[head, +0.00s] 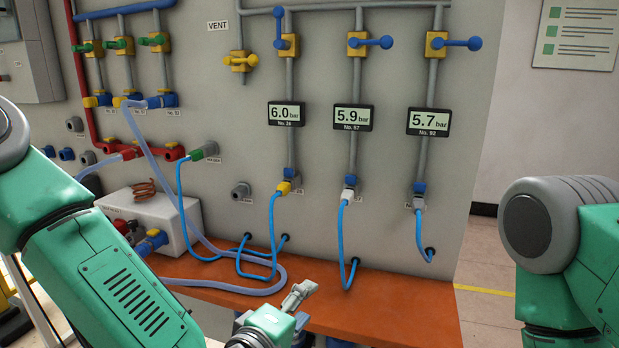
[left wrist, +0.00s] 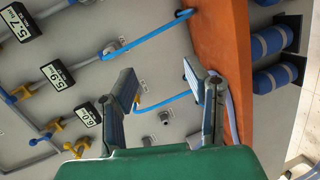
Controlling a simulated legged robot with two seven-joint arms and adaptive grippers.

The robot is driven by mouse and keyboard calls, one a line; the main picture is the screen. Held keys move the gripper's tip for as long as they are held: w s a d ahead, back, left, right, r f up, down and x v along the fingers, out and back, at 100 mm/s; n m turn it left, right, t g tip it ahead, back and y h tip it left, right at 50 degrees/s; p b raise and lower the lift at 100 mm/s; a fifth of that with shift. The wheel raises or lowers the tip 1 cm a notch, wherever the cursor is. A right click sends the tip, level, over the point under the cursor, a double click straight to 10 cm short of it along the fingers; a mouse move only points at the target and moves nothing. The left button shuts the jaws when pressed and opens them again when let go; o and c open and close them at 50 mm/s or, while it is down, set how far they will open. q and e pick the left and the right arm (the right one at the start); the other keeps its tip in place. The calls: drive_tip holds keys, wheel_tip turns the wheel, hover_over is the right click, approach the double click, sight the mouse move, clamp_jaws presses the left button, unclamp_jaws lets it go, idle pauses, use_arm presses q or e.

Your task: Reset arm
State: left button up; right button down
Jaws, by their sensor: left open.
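My left gripper (head: 299,295) is low in the head view, in front of the orange shelf's front part. In the left wrist view its two fingers (left wrist: 160,92) are spread apart with nothing between them touching the pads. My left arm (head: 110,270) comes in from the lower left. My right arm (head: 570,250) shows at the right edge, and its gripper is out of view.
A grey panel (head: 330,230) carries pressure displays (head: 354,118), blue-handled valves (head: 370,42) and blue hoses (head: 343,240). The orange shelf (head: 400,300) runs below it. A white box (head: 170,215) stands at the left. Blue cylinders (left wrist: 270,42) show beneath the shelf. Floor is clear at right.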

use_arm(q)
drive_tip(key=s+a+f+m+g+y, duration=0.2)
drive_tip(key=s+a+f+m+g, duration=0.25)
drive_tip(key=s+f, duration=0.4)
drive_tip(key=s+a+f+m+g+y, duration=0.1)
drive_tip(key=s+a+f+m+g, duration=0.35)
drive_tip(key=f, duration=0.75)
drive_tip(key=s+a+f+m+g+y, duration=0.1)
drive_tip(key=s+a+f+g+y, duration=0.1)
drive_tip(key=s+a, duration=0.5)
drive_tip(key=s+a+f+m+g+y, duration=0.1)
drive_tip(key=s+a+f+g+y, duration=0.1)
drive_tip(key=s+a+f, duration=0.3)
drive_tip(key=s+a, duration=0.3)
drive_tip(key=a, duration=0.3)
drive_tip(key=shift+f+m, duration=0.3)
drive_tip(key=shift+m, duration=0.1)
